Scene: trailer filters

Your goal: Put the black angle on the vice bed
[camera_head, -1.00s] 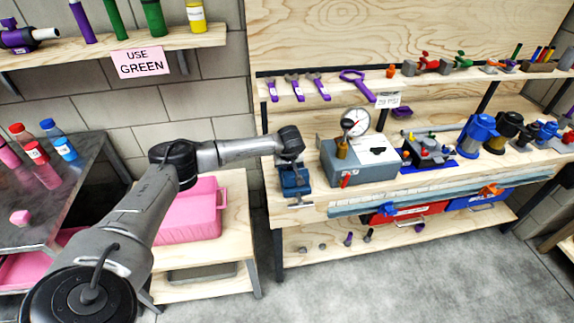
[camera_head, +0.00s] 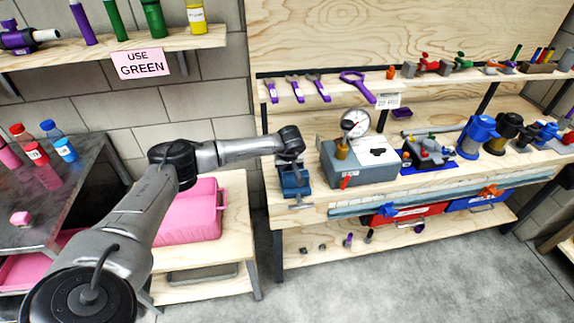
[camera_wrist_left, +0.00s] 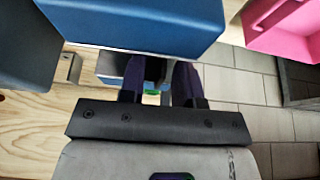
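The blue vice (camera_head: 295,181) stands at the left front corner of the wooden workbench. My left gripper is at the top of the vice, its fingers not clear in the head view. In the left wrist view a large blue block of the vice (camera_wrist_left: 140,22) fills the top. My left gripper (camera_wrist_left: 158,75) shows two dark purple fingers pointing at the vice, with a narrow gap between them. Something dark shows in the gap, but I cannot tell whether it is the black angle or whether it is held. The vice bed is mostly hidden. My right gripper is not in view.
A grey box (camera_head: 362,166) with a dial gauge (camera_head: 355,122) stands just right of the vice. A pink crate (camera_head: 190,215) sits on a low wooden stand to the left. Purple tools (camera_head: 298,90) hang behind the vice. Bench room between vice and box is narrow.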

